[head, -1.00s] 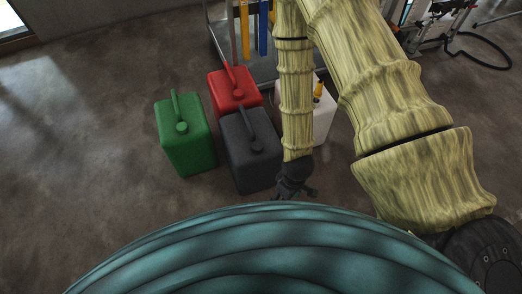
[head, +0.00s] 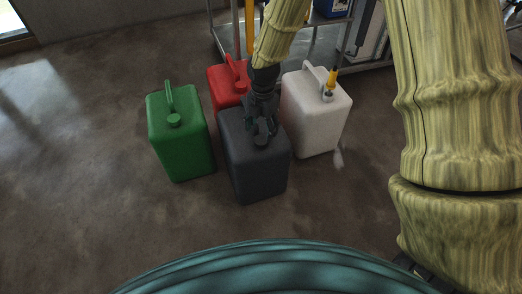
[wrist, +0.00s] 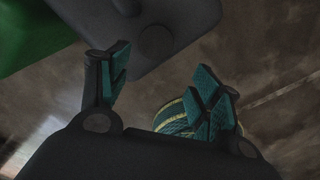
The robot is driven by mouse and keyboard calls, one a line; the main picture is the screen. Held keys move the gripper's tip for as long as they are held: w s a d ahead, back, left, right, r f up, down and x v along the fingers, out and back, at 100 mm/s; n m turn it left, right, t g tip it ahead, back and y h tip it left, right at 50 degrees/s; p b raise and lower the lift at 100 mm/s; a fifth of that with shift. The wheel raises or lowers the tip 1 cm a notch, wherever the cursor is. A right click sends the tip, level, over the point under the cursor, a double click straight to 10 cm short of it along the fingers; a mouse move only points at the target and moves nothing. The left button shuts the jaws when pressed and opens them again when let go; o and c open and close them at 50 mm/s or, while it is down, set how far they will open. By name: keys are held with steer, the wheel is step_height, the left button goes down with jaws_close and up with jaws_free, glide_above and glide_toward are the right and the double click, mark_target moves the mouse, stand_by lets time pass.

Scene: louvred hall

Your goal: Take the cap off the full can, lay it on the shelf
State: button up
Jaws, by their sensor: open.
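Four jerrycan-like cans stand on the floor: a green can (head: 183,150), a red can (head: 222,82), a dark grey can (head: 258,175) and a white can (head: 313,122). Which one is full, I cannot tell. My gripper (head: 262,128) is open over the top of the grey can, close to its round cap (head: 262,141). In the wrist view the spread fingers (wrist: 165,88) hold nothing; the grey can (wrist: 190,25) and its cap (wrist: 156,43) lie beyond them. The green can has a round cap (head: 174,120). The metal shelf (head: 372,67) stands behind the cans.
A yellow-and-dark piece (head: 331,80) stands upright in the white can's top. A pale mark (head: 338,157) lies on the floor beside that can. A blue container (head: 331,8) stands at the shelf. Floor left of the green can is clear.

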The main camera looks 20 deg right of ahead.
mark_target(261, 140)
steer(key=shift+w+d+r+n+b, duration=0.1)
steer(key=shift+w+r+n+b, duration=0.2)
steer(key=shift+w+n, duration=0.15)
steer(key=shift+w+d+r+n+b, duration=0.1)
steer(key=shift+w+r+n+b, duration=0.15)
steer(key=shift+w+n, duration=0.2)
step_height(261, 140, down, 6)
steer(key=b, duration=0.6)
steer(key=shift+r, duration=0.2)
steer(key=shift+f, duration=2.15)
steer(key=shift+r+p, duration=0.1)
steer(key=shift+p, duration=0.85)
steer(key=c, duration=1.4)
